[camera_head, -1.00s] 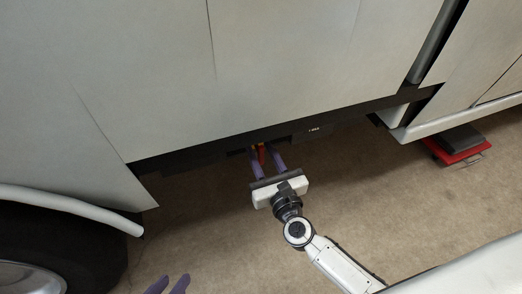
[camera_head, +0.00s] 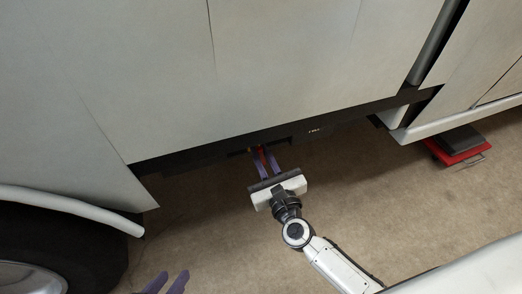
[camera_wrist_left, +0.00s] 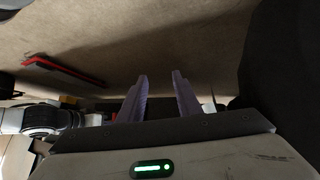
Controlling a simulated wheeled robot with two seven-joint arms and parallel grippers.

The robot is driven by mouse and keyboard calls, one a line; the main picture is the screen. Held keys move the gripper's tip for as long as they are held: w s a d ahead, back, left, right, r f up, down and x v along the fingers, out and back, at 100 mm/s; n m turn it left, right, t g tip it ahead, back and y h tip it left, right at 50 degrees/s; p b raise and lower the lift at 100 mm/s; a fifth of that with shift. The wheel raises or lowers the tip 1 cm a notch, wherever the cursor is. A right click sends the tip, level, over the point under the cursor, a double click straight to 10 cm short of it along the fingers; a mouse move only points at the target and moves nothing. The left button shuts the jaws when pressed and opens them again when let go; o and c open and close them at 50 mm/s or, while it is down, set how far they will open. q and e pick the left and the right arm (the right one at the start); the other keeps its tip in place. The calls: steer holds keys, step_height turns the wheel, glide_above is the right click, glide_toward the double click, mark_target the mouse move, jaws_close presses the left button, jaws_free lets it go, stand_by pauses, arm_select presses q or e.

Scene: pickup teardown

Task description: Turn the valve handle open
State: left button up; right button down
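The red valve handle (camera_head: 262,153) shows as a small strip under the dark lower edge of the vehicle. My right gripper (camera_head: 262,150) reaches up to it, with its purple fingers drawn in on either side of the handle. They appear shut on it, though the tips are partly in shadow. The valve body is hidden under the vehicle. My left gripper (camera_head: 170,281) shows only its purple fingertips at the bottom left of the head view. In the left wrist view, my left gripper's fingers (camera_wrist_left: 160,76) stand apart with nothing between them.
The pale vehicle side (camera_head: 260,70) fills the top of the head view. A black tyre (camera_head: 95,245) is at the lower left. A red stand with a dark top (camera_head: 458,155) sits on the floor at right. Brown floor (camera_head: 200,220) is clear between the grippers.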

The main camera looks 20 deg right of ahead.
steer(key=shift+a+n, duration=0.1)
steer(key=shift+n, duration=0.8)
steer(key=n, duration=0.1)
steer(key=n+p, duration=0.1)
steer(key=shift+a+f+n, duration=0.1)
steer(key=shift+a+n, duration=0.1)
steer(key=shift+n, duration=0.1)
arm_select(q)
steer(key=s+a+r+t+p, duration=0.1)
steer(key=s+a+r+p, duration=0.1)
steer(key=shift+a+n+y+p, duration=0.1)
steer(key=shift+n+y+p, duration=0.2)
steer(key=shift+n+p, duration=0.1)
arm_select(e)
steer(key=n, duration=0.4)
steer(key=f+n, duration=0.1)
steer(key=n, duration=0.6)
steer(key=shift+s+a+f+n, duration=0.1)
steer(key=shift+a+f+n, duration=0.2)
steer(key=shift+a+n, duration=0.1)
arm_select(q)
steer(key=shift+w+r, duration=0.1)
steer(key=shift+w, duration=0.1)
arm_select(e)
steer(key=c, duration=1.8)
jaws_free()
steer(key=shift+o, duration=0.2)
